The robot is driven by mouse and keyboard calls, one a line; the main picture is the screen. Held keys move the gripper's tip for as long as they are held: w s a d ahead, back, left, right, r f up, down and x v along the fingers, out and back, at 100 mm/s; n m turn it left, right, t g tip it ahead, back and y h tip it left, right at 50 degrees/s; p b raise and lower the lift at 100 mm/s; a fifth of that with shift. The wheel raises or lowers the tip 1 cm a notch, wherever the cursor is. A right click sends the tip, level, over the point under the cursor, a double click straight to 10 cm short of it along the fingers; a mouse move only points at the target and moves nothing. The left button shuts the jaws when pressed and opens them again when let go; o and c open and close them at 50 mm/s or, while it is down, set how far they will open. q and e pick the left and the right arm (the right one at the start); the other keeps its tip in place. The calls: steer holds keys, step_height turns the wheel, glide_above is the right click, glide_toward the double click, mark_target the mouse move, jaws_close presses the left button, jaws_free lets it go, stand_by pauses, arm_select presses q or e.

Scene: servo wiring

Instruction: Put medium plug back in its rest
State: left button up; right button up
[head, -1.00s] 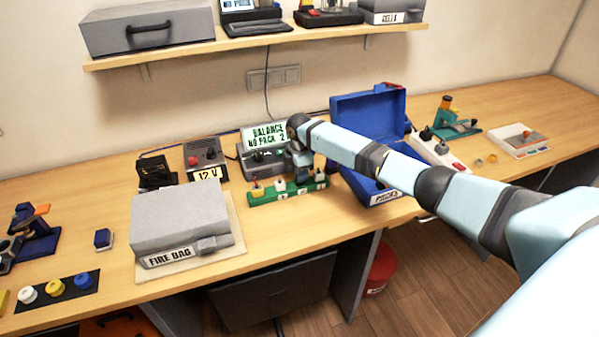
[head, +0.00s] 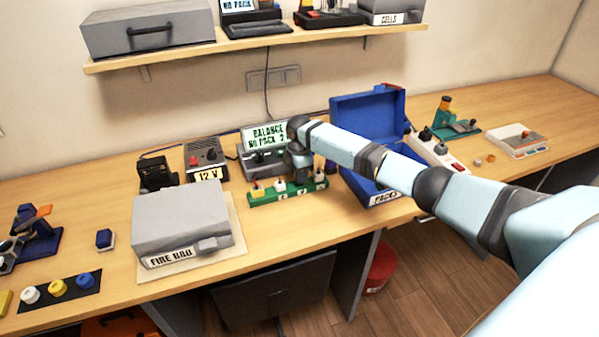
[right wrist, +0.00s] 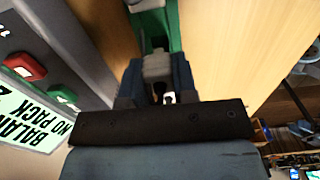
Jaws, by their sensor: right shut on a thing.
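The green rest strip (head: 290,195) lies on the bench in front of the balance charger, with several light-coloured plugs standing in it. My right gripper (head: 301,178) points down over the right half of the strip, at one of its places. In the right wrist view my right gripper (right wrist: 158,88) is shut on a pale grey plug (right wrist: 157,65), right at the green strip (right wrist: 160,28). I take this for the medium plug; its lower end is hidden, so I cannot tell if it is fully seated. My left gripper is out of view.
The balance charger (head: 262,158) stands close behind the strip. A blue case (head: 366,118) stands open to the right, and the grey fire bag box (head: 182,220) is to the left. Bare bench lies in front of the strip.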

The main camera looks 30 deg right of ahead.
steer(key=shift+f+b, duration=0.7)
steer(key=shift+f, duration=0.75)
steer(key=o, duration=1)
steer(key=shift+r, duration=0.1)
step_height(320, 180, up, 14)
steer(key=shift+b, duration=0.45)
